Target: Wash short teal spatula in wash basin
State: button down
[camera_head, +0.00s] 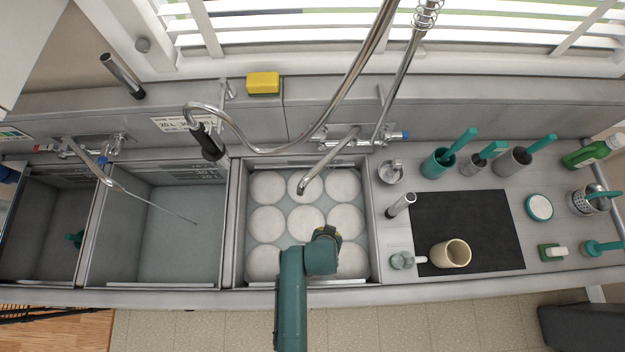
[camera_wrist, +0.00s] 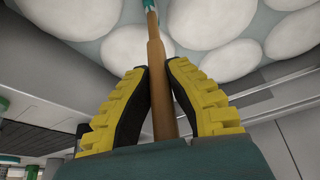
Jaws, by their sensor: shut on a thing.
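My gripper (camera_wrist: 160,67) is shut on the brown handle of a spatula (camera_wrist: 156,52), with its yellow ridged fingers on either side. The handle points away from the gripper and turns teal at the top edge of the wrist view; its far end is out of frame. In the head view my gripper (camera_head: 328,235) is over the front half of the right-hand basin (camera_head: 236,225), and the spatula is hidden there. This basin holds water with several white round foam mounds (camera_head: 267,222). The foam also shows beyond the handle in the wrist view (camera_wrist: 215,40).
The middle basin (camera_head: 155,240) holds clear water. The left basin (camera_head: 40,235) is dark, with a small teal object (camera_head: 75,239). A curved faucet spout (camera_head: 325,168) hangs over the foam basin. A black mat (camera_head: 480,215) with a beige mug (camera_head: 450,253) lies right.

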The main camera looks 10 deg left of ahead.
jog(key=d, duration=0.4)
jog(key=shift+w, duration=0.4)
notch_tip(320, 180, up, 22)
jog(key=p, duration=0.5)
